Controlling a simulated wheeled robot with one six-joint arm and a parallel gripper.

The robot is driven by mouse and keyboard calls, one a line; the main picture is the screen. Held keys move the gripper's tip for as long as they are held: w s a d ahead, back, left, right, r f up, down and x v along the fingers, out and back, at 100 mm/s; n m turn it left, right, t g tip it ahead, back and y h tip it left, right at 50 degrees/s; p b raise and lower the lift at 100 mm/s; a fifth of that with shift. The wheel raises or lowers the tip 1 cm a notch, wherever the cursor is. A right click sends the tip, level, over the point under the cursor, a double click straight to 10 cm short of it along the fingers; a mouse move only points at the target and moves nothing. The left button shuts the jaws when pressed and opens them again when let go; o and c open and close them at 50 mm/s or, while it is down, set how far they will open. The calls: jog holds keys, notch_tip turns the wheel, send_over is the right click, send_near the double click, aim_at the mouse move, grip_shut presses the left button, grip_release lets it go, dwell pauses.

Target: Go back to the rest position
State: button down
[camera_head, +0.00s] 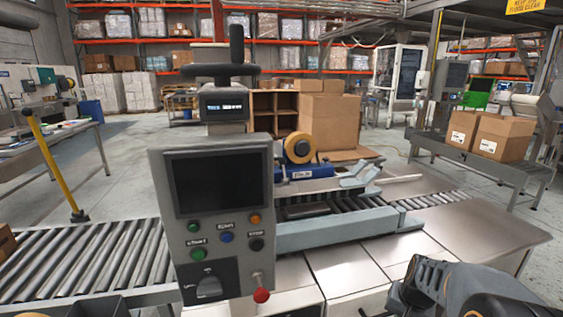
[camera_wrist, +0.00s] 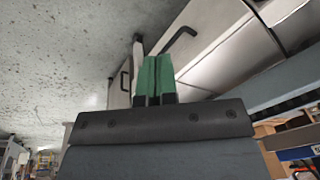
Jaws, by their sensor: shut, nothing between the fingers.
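My gripper (camera_wrist: 155,76) shows in the wrist view, its two green fingers closed together with nothing between them. Beyond the fingers are the pale side of a workbench (camera_wrist: 185,75) with dark handles and the grey concrete floor. In the head view my arm shows at the lower right, low in front of the steel worktop (camera_head: 470,240). The fingertips cannot be made out there.
A control panel (camera_head: 215,215) with a dark screen, buttons and a red knob stands in the middle front. A roller conveyor (camera_head: 90,262) runs left. A tape machine (camera_head: 300,165) sits behind the panel.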

jog(key=s+a+r+n+p, duration=0.3)
jog(key=s+a+r+p, duration=0.2)
jog(key=r, duration=0.5)
jog(key=s+a+r+n+t+p, duration=0.1)
jog(key=s+a+r+n+p, duration=0.2)
jog(key=a+r+p, duration=0.3)
notch_tip(320, 180, up, 5)
jog(key=shift+s+a+r+n+t, duration=0.1)
jog(key=shift+s+a+n+t, duration=0.2)
jog(key=shift+s+a, duration=0.75)
jog(key=shift+w, duration=0.15)
